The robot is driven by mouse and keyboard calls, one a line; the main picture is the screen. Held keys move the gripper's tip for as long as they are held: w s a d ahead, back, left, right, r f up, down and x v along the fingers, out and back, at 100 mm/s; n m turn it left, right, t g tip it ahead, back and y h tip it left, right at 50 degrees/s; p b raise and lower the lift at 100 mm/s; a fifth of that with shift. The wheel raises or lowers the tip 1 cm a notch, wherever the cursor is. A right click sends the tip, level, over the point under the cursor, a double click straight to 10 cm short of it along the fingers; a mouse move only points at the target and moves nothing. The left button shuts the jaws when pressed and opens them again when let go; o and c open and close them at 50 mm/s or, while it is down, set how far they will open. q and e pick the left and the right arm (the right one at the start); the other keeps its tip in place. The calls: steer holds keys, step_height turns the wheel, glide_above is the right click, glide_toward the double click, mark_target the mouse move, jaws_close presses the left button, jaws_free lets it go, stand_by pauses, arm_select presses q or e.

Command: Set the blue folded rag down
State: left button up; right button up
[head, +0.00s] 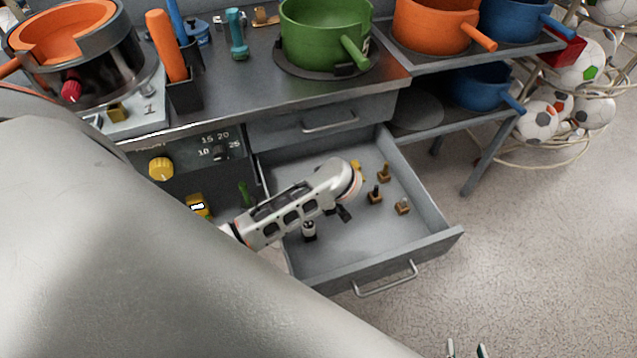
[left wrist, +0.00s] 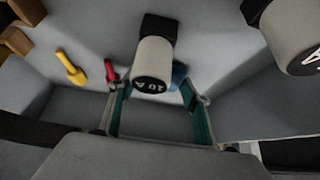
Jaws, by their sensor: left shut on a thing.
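Only a small patch of blue, which may be the blue folded rag (left wrist: 180,75), shows between my left fingertips. The tips of my right gripper (head: 466,350) show apart and empty at the bottom edge.
Several small brass-coloured pieces stand in the drawer, one of them (head: 384,173) near its back. A second pale cylinder (left wrist: 290,35) is at the upper right. A green pot (head: 315,35) stands on the worktop.

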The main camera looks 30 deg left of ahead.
stand_by(0.3)
arm_select(q)
steer(key=shift+f, duration=0.2)
steer(key=o, duration=1)
steer(key=shift+r, duration=0.1)
steer(key=shift+r, duration=0.2)
steer(key=p+v, duration=0.4)
steer(key=v, duration=0.6)
steer(key=shift+d+r, duration=0.1)
steer(key=shift+r, duration=0.15)
steer(key=shift+s+d+r+p, duration=0.35)
steer(key=shift+r+p, duration=0.1)
steer(key=shift+r, duration=0.1)
